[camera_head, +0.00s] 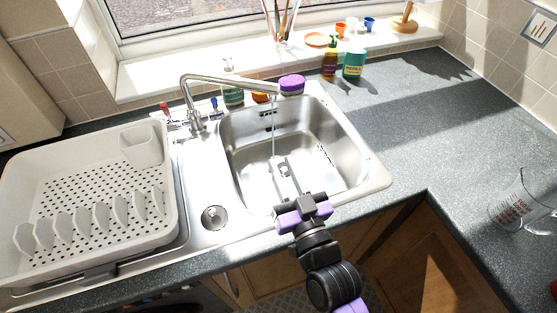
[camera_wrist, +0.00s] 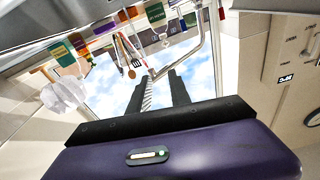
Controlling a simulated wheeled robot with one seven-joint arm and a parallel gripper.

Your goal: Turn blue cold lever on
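The blue cold lever (camera_head: 214,103) stands upright on the right side of the tap (camera_head: 190,100) base, behind the sink. The red lever (camera_head: 165,107) is on the left side. A thin pale stream (camera_head: 273,130) seems to hang from the spout into the sink. My gripper (camera_head: 281,172) is over the front of the sink, in front of and to the right of the blue lever, well apart from it. Its two fingers are spread and empty.
The steel sink (camera_head: 355,165) lies under my gripper. A white dish rack (camera_head: 85,150) stands left. A soap bottle (camera_head: 232,92) and a purple-topped sponge (camera_head: 291,83) sit behind the sink near the spout. A measuring jug (camera_head: 515,205) stands far right. The right counter is mostly clear.

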